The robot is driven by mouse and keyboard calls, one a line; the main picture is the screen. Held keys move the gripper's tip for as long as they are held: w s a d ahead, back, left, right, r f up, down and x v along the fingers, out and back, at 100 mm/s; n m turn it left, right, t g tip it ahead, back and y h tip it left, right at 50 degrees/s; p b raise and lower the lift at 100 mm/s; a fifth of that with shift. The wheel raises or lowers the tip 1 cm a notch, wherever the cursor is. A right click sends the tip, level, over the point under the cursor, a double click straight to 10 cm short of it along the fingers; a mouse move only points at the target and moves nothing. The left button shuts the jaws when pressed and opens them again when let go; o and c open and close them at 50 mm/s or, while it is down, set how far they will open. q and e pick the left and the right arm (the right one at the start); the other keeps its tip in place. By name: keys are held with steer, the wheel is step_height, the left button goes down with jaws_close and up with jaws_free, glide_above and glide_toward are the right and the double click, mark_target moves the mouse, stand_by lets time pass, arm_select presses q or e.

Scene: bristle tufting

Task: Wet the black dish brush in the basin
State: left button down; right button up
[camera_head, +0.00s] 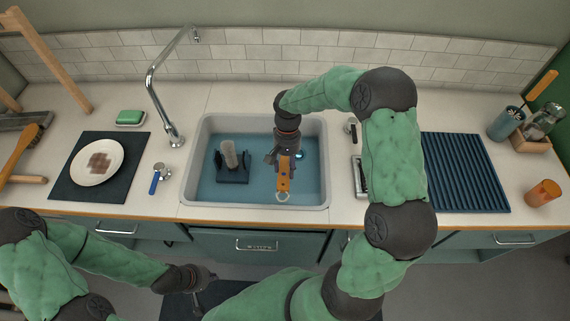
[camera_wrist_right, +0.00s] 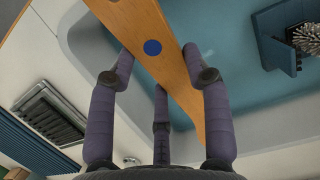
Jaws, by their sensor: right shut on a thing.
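My right gripper (camera_head: 284,158) is over the basin (camera_head: 322,180) and is shut on an orange-brown wooden handle (camera_head: 283,184). The handle has a blue dot and a pale ring at its near end. In the right wrist view the fingers stand on both sides of the handle (camera_wrist_right: 165,62). I see no bristle head on it, so I cannot confirm that it is the black dish brush. The basin holds blue water (camera_head: 260,191). My left gripper (camera_head: 207,278) is low in front of the counter, and its fingers are too small to read.
A dark stand (camera_head: 233,178) with a greyish upright cylinder (camera_head: 229,154) is in the basin, left of the handle. A tall tap (camera_head: 151,85) rises behind. A plate (camera_head: 97,162) lies at left. A ribbed blue mat (camera_head: 465,175) and orange cup (camera_head: 543,193) are at right.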

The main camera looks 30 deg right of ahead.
steer(key=shift+s+a+r+p+v, duration=0.15)
steer(key=shift+s+p+v, duration=0.1)
steer(key=shift+p+v, duration=0.75)
steer(key=shift+s+a+p+v, duration=0.2)
steer(key=shift+p+v, duration=0.55)
steer(key=shift+v, duration=0.6)
steer(key=shift+s+a+r+p+v, duration=0.1)
steer(key=shift+s+p+v, duration=0.15)
steer(key=shift+p+v, duration=0.75)
steer(key=shift+r, duration=0.15)
steer(key=p+v, duration=0.3)
steer(key=shift+s+a+r, duration=0.15)
steer(key=shift+s+r, duration=0.2)
steer(key=shift+r, duration=0.15)
